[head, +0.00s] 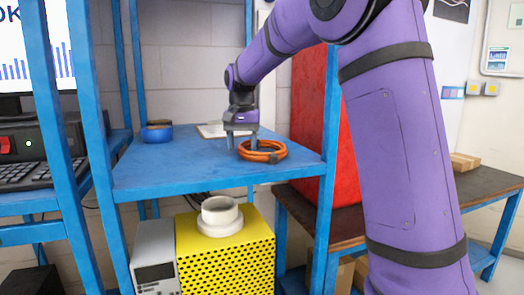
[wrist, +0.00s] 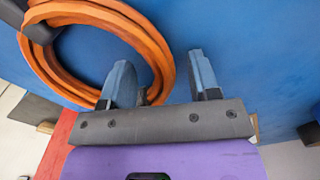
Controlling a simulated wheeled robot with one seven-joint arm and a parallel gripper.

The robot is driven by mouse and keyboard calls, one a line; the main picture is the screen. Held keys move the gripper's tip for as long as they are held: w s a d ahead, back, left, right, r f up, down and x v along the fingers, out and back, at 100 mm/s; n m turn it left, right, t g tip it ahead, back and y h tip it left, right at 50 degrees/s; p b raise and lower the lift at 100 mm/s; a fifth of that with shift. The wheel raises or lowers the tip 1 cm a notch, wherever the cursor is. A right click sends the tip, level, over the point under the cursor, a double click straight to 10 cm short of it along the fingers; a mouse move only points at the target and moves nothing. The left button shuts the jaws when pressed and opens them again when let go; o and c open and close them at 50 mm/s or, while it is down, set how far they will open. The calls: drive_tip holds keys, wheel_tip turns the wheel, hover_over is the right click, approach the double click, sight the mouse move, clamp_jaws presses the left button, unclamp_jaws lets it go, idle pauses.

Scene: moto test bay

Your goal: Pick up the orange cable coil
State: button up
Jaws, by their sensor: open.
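The orange cable coil (head: 270,156) lies flat on a blue shelf (head: 190,178), near its right front edge. In the wrist view the coil (wrist: 150,45) fills the upper left, with a dark clip or plug (wrist: 38,28) on its rim. My gripper (head: 242,140) points down at the coil's left side in the head view. In the wrist view my gripper (wrist: 160,80) is open. Its left finger overlaps the coil's lower right rim, and its right finger is outside the ring over bare shelf. I cannot tell whether either finger touches the coil.
A blue tape-like ring (head: 157,133) and a white sheet or tray (head: 214,130) lie farther back on the shelf. Blue uprights (head: 333,120) frame it. A red panel (head: 308,110) stands behind at right. A yellow perforated box (head: 225,255) sits below. The shelf's left front is clear.

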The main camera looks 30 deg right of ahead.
drive_tip(key=shift+f, duration=0.45)
clamp_jaws()
drive_tip(key=shift+r, duration=0.15)
drive_tip(key=shift+r, duration=0.5)
drive_tip(key=shift+s+a+r, duration=0.1)
drive_tip(key=shift+r, duration=0.55)
drive_tip(key=shift+s+a+r, duration=0.1)
drive_tip(key=shift+r, duration=0.5)
drive_tip(key=s+a, duration=0.3)
drive_tip(key=s+a+r, duration=0.1)
drive_tip(key=s+a, duration=0.6)
drive_tip(key=a, duration=0.1)
drive_tip(key=shift+s+a+r, duration=0.1)
drive_tip(key=shift+s+r, duration=0.05)
drive_tip(key=shift+s, duration=0.2)
